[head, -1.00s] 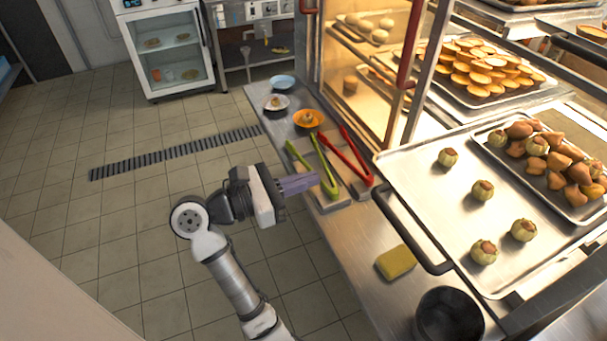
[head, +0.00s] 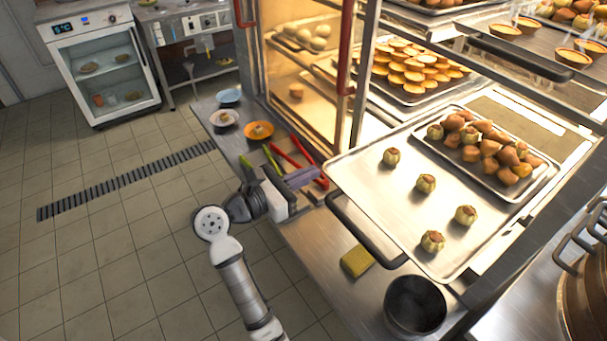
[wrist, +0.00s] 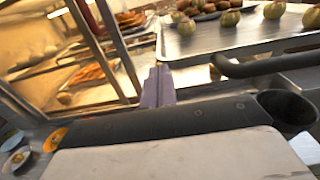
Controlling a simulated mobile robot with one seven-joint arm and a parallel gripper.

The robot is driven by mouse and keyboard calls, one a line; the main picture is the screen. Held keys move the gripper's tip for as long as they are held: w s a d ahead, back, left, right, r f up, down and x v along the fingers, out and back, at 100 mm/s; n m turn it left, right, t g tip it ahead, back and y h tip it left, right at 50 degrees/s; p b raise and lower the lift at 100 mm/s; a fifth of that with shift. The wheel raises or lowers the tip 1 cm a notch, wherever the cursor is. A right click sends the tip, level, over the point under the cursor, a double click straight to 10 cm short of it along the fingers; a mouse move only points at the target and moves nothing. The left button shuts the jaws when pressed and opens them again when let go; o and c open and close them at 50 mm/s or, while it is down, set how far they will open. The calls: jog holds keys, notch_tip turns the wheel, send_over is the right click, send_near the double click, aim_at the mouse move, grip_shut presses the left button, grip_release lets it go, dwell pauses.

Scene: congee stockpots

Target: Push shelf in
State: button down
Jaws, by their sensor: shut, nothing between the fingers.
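The shelf (head: 372,208) is a metal tray pulled out from the cabinet over the counter, with a dark handle (head: 365,236) along its near left edge. It bears several loose green-and-brown buns and a smaller tray of brown pastries (head: 490,152). In the wrist view the shelf (wrist: 205,42) is at the upper right, with its handle (wrist: 270,66) beside it. My gripper (head: 312,176) is shut and empty, just left of the shelf's left corner. In the wrist view its fingers (wrist: 158,84) point toward the cabinet's frame. I cannot tell whether they touch anything.
Red and green tongs (head: 283,153) lie on the counter behind my gripper. Small plates, including an orange one (head: 259,130), stand farther back. A yellow sponge (head: 357,261) and a dark pot (head: 415,304) are on the counter in front. Glass cabinet doors (head: 302,75) stand behind the shelf.

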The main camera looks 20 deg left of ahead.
aim_at(413, 121)
jog(key=x, duration=3.1)
jog(key=shift+w+d+p, duration=0.2)
jog(key=shift+d+p, duration=0.05)
jog(key=shift+p, duration=0.1)
jog(key=shift+r, duration=0.2)
jog(key=shift+w+d+r, duration=0.1)
jog(key=shift+d, duration=0.05)
